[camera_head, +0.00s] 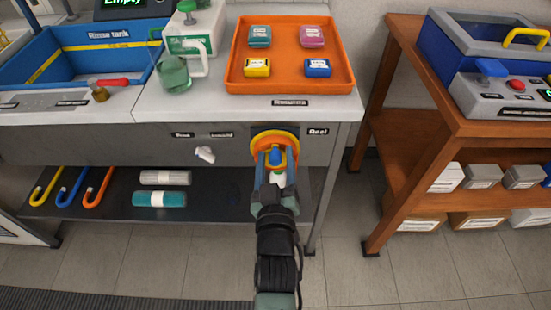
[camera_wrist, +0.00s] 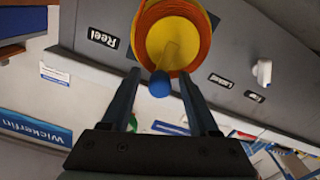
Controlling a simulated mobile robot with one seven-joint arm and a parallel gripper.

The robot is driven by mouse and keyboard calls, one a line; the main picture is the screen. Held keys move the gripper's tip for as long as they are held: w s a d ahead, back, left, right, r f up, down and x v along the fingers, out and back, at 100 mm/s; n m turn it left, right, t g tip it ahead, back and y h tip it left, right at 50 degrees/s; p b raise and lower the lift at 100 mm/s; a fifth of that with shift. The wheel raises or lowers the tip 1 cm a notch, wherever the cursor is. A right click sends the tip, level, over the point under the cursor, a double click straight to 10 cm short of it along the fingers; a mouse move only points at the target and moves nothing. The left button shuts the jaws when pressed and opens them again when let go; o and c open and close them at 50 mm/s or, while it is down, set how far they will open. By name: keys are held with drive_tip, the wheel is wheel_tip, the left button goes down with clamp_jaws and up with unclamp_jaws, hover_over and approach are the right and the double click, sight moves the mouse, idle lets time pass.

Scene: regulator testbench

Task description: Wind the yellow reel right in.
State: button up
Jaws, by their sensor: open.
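The yellow reel (camera_head: 267,139) is mounted on the grey bench front, with an orange band around its yellow face. It fills the top middle of the wrist view (camera_wrist: 168,35). A crank handle with a blue knob (camera_wrist: 159,84) sticks out from its face. My gripper (camera_head: 275,165) is in front of the reel, fingers apart. In the wrist view the blue knob lies between the two open fingers, with gaps on both sides. I cannot tell whether the knob is fully within fingertip depth. My gripper partly hides the reel's lower part in the head view.
A white lever (camera_head: 204,154) sits left of the reel, below two small labels; I cannot tell which it points at. An orange tray (camera_head: 236,84) with coloured blocks stands on the bench above. A wooden shelf unit (camera_head: 400,90) stands right, across a floor gap.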

clamp_jaws()
drive_tip(key=shift+d+m, duration=0.1)
drive_tip(key=shift+m, duration=0.2)
drive_tip(key=m, duration=0.1)
drive_tip(key=d+m+b, duration=0.1)
drive_tip(key=m, duration=0.1)
drive_tip(key=m+b, duration=0.1)
drive_tip(key=shift+d+f+m, duration=0.25)
drive_tip(key=shift+f+m, duration=0.05)
drive_tip(key=shift+d+f+m+b, duration=0.3)
drive_tip(key=shift+f+m, duration=0.55)
drive_tip(key=shift+m, duration=2.25)
drive_tip(key=shift+d+f+m+b, duration=0.3)
drive_tip(key=shift+f+m, duration=0.6)
drive_tip(key=shift+m, duration=2.2)
drive_tip(key=shift+d+f+m+b, duration=0.15)
drive_tip(key=shift+f+m+b, duration=0.5)
drive_tip(key=shift+m, duration=2.45)
drive_tip(key=shift+f, duration=0.25)
